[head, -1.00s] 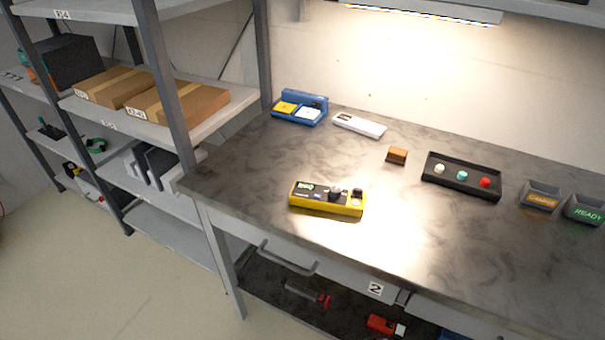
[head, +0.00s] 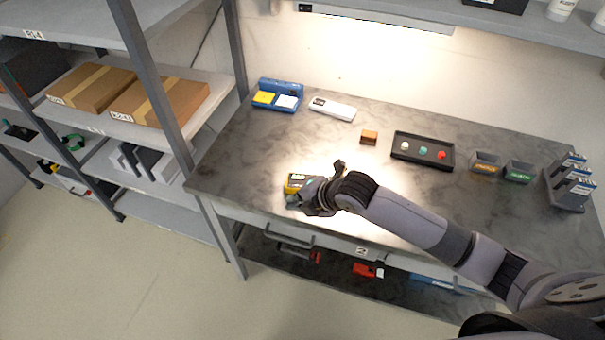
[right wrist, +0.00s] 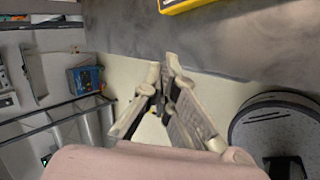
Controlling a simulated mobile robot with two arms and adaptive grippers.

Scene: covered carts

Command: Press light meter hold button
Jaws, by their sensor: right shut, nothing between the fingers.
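A yellow meter (head: 296,182) with a green display lies on the bench; I take it for the light meter. Its right part, with the knob and buttons, is hidden behind my right gripper (head: 297,202) in the head view. The right gripper is shut and empty, close to the meter's front side. In the right wrist view the fingers (right wrist: 166,78) meet at their tips, and a yellow edge of the meter (right wrist: 188,4) shows at the top, apart from them. I cannot make out the hold button. My left gripper is not in view.
Behind the meter are a blue case (head: 277,96), a white handheld device (head: 332,108), a brown block (head: 369,137) and a black tray (head: 422,158) with coloured knobs. Two labelled bins (head: 486,163) and a rack (head: 570,184) stand right. A shelf (head: 150,130) stands left.

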